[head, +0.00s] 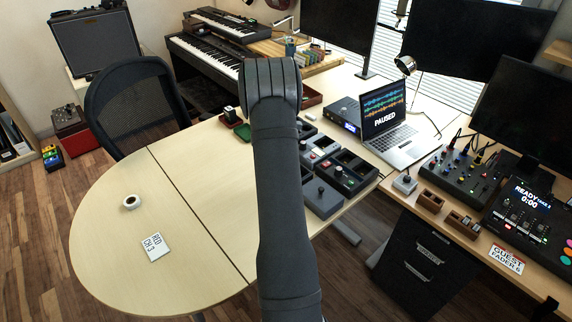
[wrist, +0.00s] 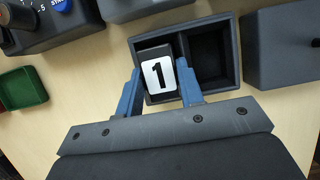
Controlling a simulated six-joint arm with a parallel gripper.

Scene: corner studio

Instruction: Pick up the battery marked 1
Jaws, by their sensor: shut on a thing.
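The battery marked 1 (wrist: 158,76) is a dark block with a white label and a black "1". In the wrist view it is between the two blue fingers of my gripper (wrist: 158,69), which is shut on it. Behind it is a dark two-compartment tray (wrist: 222,90). The battery overlaps the left compartment; I cannot tell if it is still inside or just above. The right compartment is empty. In the head view my arm hides the gripper and the battery.
A green-lined tray (wrist: 22,88) lies at the left in the wrist view. Dark control boxes (head: 322,197) stand right of my arm in the head view, with a laptop (head: 383,118) behind. The round table end holds a tape roll (head: 131,202) and a card (head: 154,246); it is otherwise clear.

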